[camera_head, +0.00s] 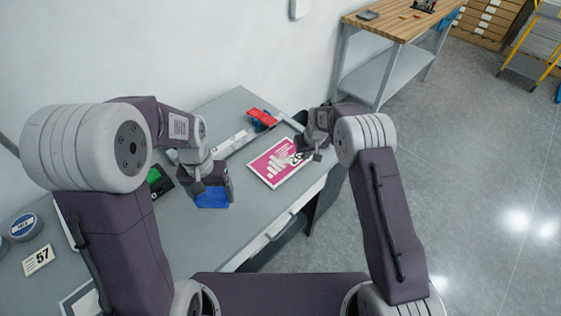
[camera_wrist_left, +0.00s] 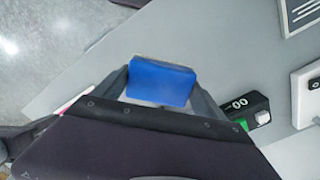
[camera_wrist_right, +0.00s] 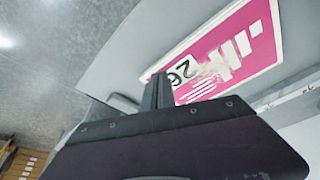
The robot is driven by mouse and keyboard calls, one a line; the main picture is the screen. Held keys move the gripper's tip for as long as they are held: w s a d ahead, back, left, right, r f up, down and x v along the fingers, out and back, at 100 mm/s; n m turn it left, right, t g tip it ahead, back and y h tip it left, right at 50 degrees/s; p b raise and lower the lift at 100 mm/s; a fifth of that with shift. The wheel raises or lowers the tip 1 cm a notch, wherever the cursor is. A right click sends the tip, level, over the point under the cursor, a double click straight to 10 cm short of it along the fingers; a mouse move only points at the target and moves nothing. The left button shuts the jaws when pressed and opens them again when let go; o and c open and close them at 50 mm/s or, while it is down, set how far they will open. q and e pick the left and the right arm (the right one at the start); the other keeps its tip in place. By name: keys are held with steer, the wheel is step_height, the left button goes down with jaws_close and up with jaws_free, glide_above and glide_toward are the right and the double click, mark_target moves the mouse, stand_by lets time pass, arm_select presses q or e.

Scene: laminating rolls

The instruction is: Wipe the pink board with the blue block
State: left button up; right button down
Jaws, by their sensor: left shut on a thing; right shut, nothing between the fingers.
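The pink board (camera_head: 271,166) lies flat on the grey table, with white bars and a label reading 26. It also shows in the right wrist view (camera_wrist_right: 240,50), where a pale smudge lies beside the label. My left gripper (camera_head: 208,188) is shut on the blue block (camera_head: 212,198), left of the board and apart from it. The block shows between the fingers in the left wrist view (camera_wrist_left: 160,82). My right gripper (camera_head: 312,152) is shut and empty at the board's right end. Its fingertips partly cover the board, and I cannot tell whether they touch it.
A red and blue item (camera_head: 263,119) stands behind the board. A dark device with a green screen (camera_head: 158,181) sits left of my left gripper. A card reading 57 (camera_head: 38,260) and a round tin (camera_head: 25,227) are at far left. The table (camera_head: 232,228) is clear in front of the board.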

arm_select(q)
steer(key=shift+f+b, duration=0.3)
arm_select(e)
steer(key=shift+f, duration=0.45)
arm_select(q)
steer(key=shift+r, duration=0.1)
arm_select(e)
steer(key=shift+r, duration=0.1)
arm_select(q)
step_height(320, 180, up, 4)
steer(key=p, duration=0.4)
steer(key=shift+r+p, duration=0.25)
steer(key=shift+p, duration=0.05)
arm_select(e)
step_height(320, 180, up, 6)
arm_select(q)
steer(key=shift+f, duration=0.1)
arm_select(e)
steer(key=shift+r, duration=0.15)
arm_select(q)
steer(key=shift+f+b, duration=0.5)
steer(key=shift+b, duration=0.1)
arm_select(e)
steer(key=v, duration=1.1)
steer(key=shift+s+r, duration=0.25)
steer(key=shift+r, duration=0.05)
steer(key=shift+d, duration=0.1)
